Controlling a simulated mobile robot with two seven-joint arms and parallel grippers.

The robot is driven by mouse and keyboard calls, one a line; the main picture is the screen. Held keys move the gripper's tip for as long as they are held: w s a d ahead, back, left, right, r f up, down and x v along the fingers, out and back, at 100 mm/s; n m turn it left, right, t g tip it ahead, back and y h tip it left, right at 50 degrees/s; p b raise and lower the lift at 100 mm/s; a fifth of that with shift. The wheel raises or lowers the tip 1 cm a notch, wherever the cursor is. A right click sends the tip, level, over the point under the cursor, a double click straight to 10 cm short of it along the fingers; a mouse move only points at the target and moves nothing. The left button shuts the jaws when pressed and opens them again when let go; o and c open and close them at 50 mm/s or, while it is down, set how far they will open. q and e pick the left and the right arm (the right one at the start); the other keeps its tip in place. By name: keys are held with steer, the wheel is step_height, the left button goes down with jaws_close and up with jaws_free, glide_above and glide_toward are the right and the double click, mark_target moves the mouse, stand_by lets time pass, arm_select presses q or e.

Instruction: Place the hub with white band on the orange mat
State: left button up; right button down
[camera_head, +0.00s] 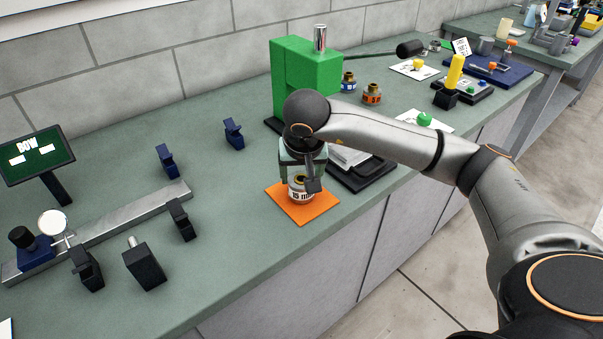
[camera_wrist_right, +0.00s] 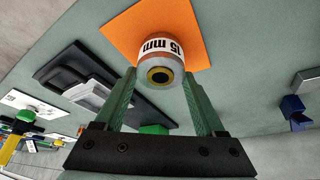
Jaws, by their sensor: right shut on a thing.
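The hub with white band (camera_head: 299,192) is a short metal cylinder whose white band reads "15 mm". It is upright over the orange mat (camera_head: 322,203), near its middle. Whether its base touches the mat cannot be told for sure. My right gripper (camera_head: 302,177) comes down from above and is shut on the hub. In the right wrist view the hub (camera_wrist_right: 162,60) sits between the green fingertips (camera_wrist_right: 160,78), with the orange mat (camera_wrist_right: 122,32) beyond it. My left gripper is not in view.
A green press (camera_head: 305,75) stands behind the mat. A blue-banded hub (camera_head: 348,82) and an orange-banded hub (camera_head: 372,94) stand beside it. A black-edged scale (camera_head: 365,175) lies right of the mat. A metal rail (camera_head: 120,225) lies left; bench between is clear.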

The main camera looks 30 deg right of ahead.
jaws_free()
steer(key=shift+f, duration=0.15)
steer(key=shift+r, duration=0.4)
steer(key=v, duration=1.1)
steer(key=shift+s+r+p, duration=0.2)
steer(key=shift+r+p, duration=0.1)
steer(key=shift+p, duration=0.1)
